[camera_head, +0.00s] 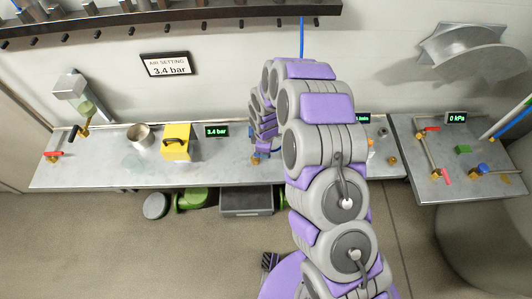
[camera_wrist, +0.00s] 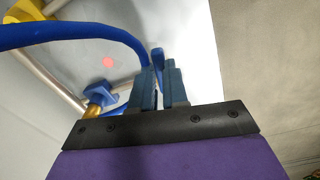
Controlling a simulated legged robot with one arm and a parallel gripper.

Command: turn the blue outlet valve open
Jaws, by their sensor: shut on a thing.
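The blue outlet valve's handle (camera_wrist: 157,57) shows in the wrist view as a narrow blue piece between my fingertips. My gripper (camera_wrist: 159,85) is shut on it. A blue block on a brass fitting (camera_wrist: 99,94) sits left of my fingers; how it joins the handle is hidden. In the head view, my arm reaches to the middle of the long bench and hides most of the gripper and valve. A bit of blue and brass (camera_head: 257,158) shows there at the bench front.
A blue hose (camera_wrist: 75,32) curves close beside my fingers, above a metal pipe (camera_wrist: 62,82). A yellow box (camera_head: 177,142), a metal cup (camera_head: 140,136) and a 3.4 bar display (camera_head: 217,131) stand left on the bench (camera_head: 100,172). Another bench (camera_head: 450,188) with valves stands right.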

